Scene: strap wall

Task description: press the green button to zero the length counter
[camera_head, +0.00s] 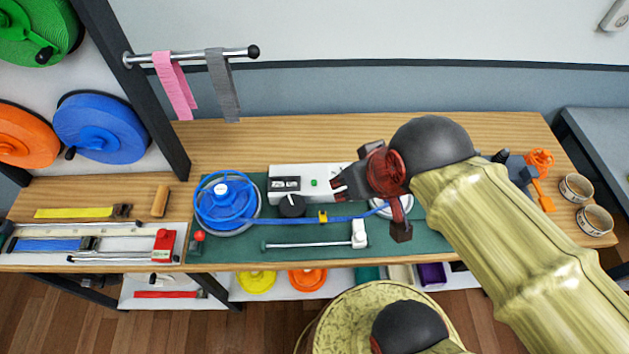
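The length counter (283,184) is part of a white box on the green mat, with a small dark display window. The green button (314,183) is a small square on top of the box, right of the display, and is in plain view. My gripper (372,188), dark with a red body, is over the right end of the box, to the right of the button. It hides that end of the box. I see a gap between gripper and button in the picture, but cannot judge its height. Its fingertips are not clear enough to show whether it is open.
A blue reel (226,202) stands left of the box, and a blue strap (300,219) runs in front of it. A black knob (291,205) sits at the box's front. A white-headed rod (310,244) lies nearer. The wooden bench (270,130) is clear behind the box.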

